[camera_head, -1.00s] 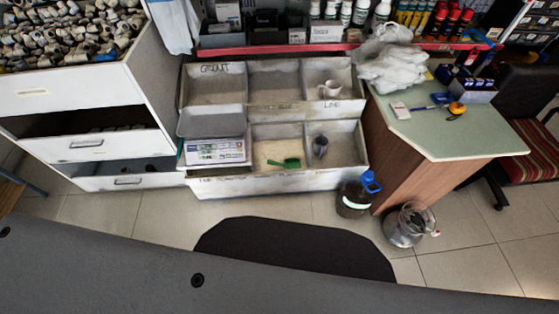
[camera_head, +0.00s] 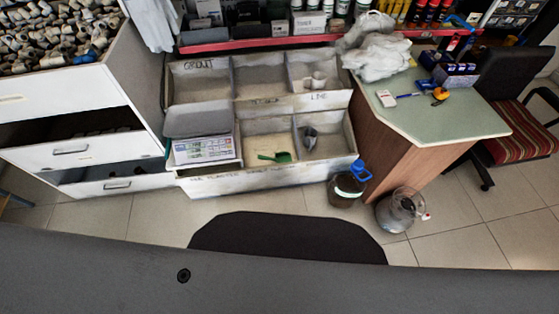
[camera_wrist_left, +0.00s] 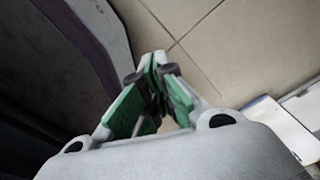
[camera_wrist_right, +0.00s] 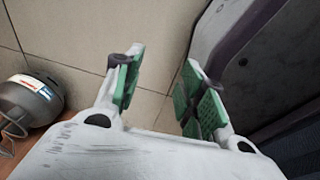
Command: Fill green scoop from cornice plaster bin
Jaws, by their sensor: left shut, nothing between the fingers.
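The green scoop (camera_head: 275,157) lies in a lower-row compartment of the white bin unit (camera_head: 262,178), on pale powder. The compartment (camera_head: 258,147) is the middle one of the lower row; the front lettering is too small to read surely. Neither gripper shows in the head view. In the left wrist view my left gripper (camera_wrist_left: 155,60) is shut and empty, with tiled floor beyond its tips. In the right wrist view my right gripper (camera_wrist_right: 165,62) is open and empty, its green-padded fingers apart above the floor.
A grey tray (camera_head: 200,120) and a printed box (camera_head: 203,149) cover the lower left compartment. A grey scoop (camera_head: 309,138) stands in the lower right one, a white mug (camera_head: 315,81) above it.

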